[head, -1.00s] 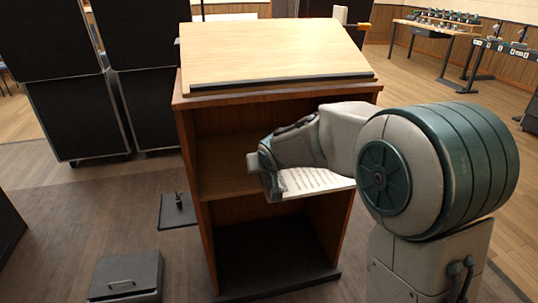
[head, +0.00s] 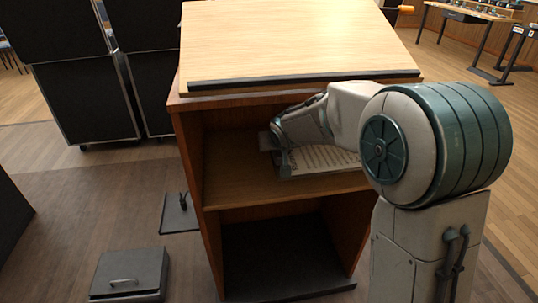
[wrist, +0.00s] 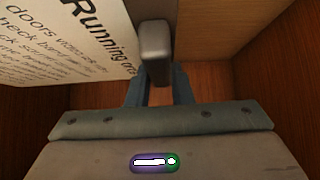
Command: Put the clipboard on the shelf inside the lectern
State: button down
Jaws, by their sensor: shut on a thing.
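The clipboard (head: 325,160) carries a white printed sheet and lies roughly level inside the upper compartment of the lectern (head: 190,150), just over the shelf (head: 235,190). I cannot tell whether it touches the shelf. My gripper (head: 283,160) is inside that compartment, shut on the clipboard at its left part. In the wrist view the sheet of the clipboard (wrist: 70,45) fills the upper left, with the fingers (wrist: 155,60) at its edge. My arm hides the right part of the clipboard in the head view.
The lectern's slanted top (head: 300,40) is above my arm, and its side walls bound the compartment. The lower compartment (head: 275,250) is empty. A dark box with a handle (head: 128,272) and a flat dark plate (head: 180,212) are on the floor at left. Black panels (head: 85,95) stand behind.

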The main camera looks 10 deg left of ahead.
jog(key=w+a+f, duration=0.2)
jog(key=w+a+f+b, duration=0.1)
jog(key=w, duration=0.1)
jog(key=w+a+f, duration=0.2)
jog(key=w, duration=0.1)
jog(key=shift+a+f, duration=0.35)
jog(key=shift+f+b, duration=0.9)
jog(key=shift+f, duration=1.05)
jog(key=shift+f, duration=0.15)
jog(key=c, duration=1.3)
grip_release()
jog(key=shift+r, duration=0.3)
jog(key=p+v, duration=0.1)
jog(key=v, duration=1)
jog(key=shift+s+d+r+p, duration=0.1)
jog(key=shift+s+r+p, duration=0.05)
jog(key=shift+s+p, duration=0.25)
